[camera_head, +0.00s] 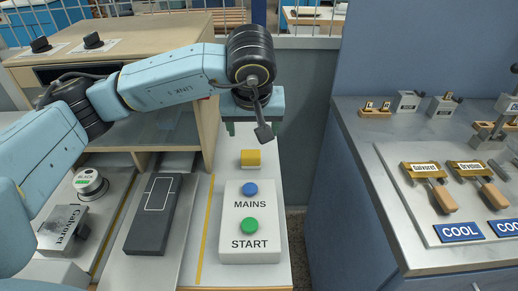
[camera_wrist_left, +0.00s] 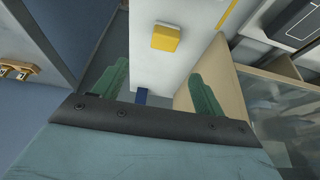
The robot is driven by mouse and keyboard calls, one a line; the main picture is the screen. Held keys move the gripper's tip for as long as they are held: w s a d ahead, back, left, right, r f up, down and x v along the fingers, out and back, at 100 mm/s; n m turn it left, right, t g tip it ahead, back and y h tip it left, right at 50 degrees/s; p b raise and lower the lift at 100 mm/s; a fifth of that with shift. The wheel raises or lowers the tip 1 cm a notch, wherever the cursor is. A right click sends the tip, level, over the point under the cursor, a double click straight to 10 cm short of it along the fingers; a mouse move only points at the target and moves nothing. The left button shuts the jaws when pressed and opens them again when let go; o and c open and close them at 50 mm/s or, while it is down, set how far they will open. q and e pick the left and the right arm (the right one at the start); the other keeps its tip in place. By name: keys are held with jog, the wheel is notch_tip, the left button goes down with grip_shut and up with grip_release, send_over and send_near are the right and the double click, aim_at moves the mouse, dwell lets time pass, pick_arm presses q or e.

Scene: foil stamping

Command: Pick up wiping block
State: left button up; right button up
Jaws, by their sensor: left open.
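A small yellow block (camera_head: 250,158) with a pale lower part sits on the white counter strip behind the button box; it looks like the wiping block. It also shows in the left wrist view (camera_wrist_left: 166,38), beyond the fingertips and apart from them. My left gripper (camera_head: 253,128) is open and points down, just behind the block in the head view. Its two green fingers show in the left wrist view (camera_wrist_left: 157,72) with nothing held between them. A small blue piece (camera_wrist_left: 141,96) shows farther back between the fingers, partly hidden by my gripper. My right gripper is not in view.
The button box (camera_head: 250,246) marked MAINS and START stands in front of the yellow block. A wooden cabinet side (camera_head: 210,125) rises left of my left gripper. A dark plate (camera_head: 153,215) lies left. A blue partition and a tool counter (camera_head: 400,240) are at right, beyond a gap.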

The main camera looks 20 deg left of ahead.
aim_at(251, 154)
pick_arm(q)
jog(key=x, duration=0.6)
jog(key=shift+s+f+b, duration=0.15)
jog(key=shift+s+b, duration=0.15)
jog(key=shift+b, duration=0.05)
jog(key=shift+s+b+x, duration=0.1)
jog(key=shift+b+x, duration=0.1)
jog(key=shift+x, duration=1.3)
jog(key=shift+s+b+x, duration=0.15)
jog(key=shift+b+x, duration=0.05)
jog(key=shift+x, duration=1.25)
jog(key=shift+a+f, duration=0.1)
jog(key=shift+a, duration=0.05)
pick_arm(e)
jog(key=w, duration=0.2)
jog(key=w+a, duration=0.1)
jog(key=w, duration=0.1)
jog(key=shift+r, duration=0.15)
pick_arm(q)
jog(key=shift+c, duration=0.3)
jog(key=c, duration=1)
